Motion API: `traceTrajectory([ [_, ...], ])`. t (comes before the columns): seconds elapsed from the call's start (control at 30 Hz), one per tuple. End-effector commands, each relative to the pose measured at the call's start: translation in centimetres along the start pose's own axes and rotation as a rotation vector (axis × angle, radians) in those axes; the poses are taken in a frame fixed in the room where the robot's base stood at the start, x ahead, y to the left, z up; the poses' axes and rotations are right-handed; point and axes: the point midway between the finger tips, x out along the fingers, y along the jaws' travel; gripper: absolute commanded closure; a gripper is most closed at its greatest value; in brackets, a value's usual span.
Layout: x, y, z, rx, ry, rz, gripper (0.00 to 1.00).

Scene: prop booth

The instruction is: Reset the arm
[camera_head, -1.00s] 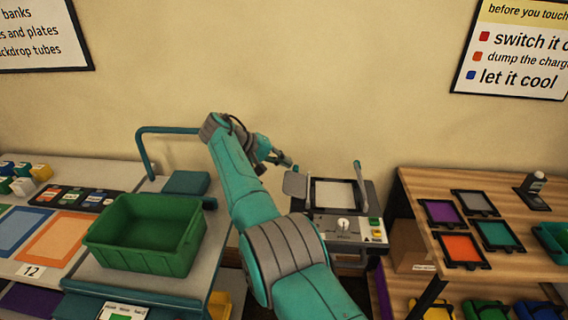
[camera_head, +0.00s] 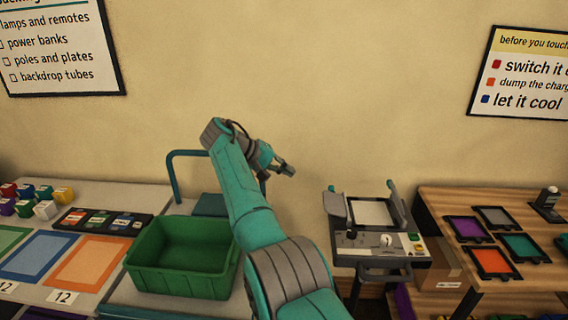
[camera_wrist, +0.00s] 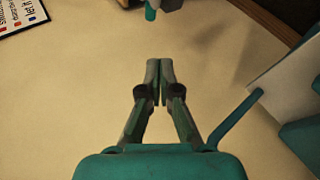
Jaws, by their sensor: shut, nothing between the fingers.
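My arm rises from the bottom middle of the head view, bent at the elbow. My gripper (camera_head: 287,169) is up in front of the bare wall, between the green bin and the machine with the white plate. In the wrist view my gripper (camera_wrist: 159,80) has its two fingers together with nothing between them. It touches nothing that I can see.
A green bin (camera_head: 183,282) stands on a cart with a teal handle (camera_head: 172,178) at left. A machine with a white plate and knob (camera_head: 350,241) stands right of my arm. A wooden table (camera_head: 459,199) with coloured trays is further right.

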Motion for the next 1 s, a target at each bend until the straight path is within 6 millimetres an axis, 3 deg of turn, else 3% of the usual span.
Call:
traceTrajectory([
  [0.17,3.9,-3.5,0.4,-0.016,0.030,-0.021,1.00],
  [0.47,14.5,-13.4,3.3,-0.036,0.148,-0.102,1.00],
  [0.7,21.8,-20.6,7.9,-0.036,0.242,-0.173,1.00],
  [1.0,28.6,-28.0,15.9,-0.012,0.356,-0.265,1.00],
])
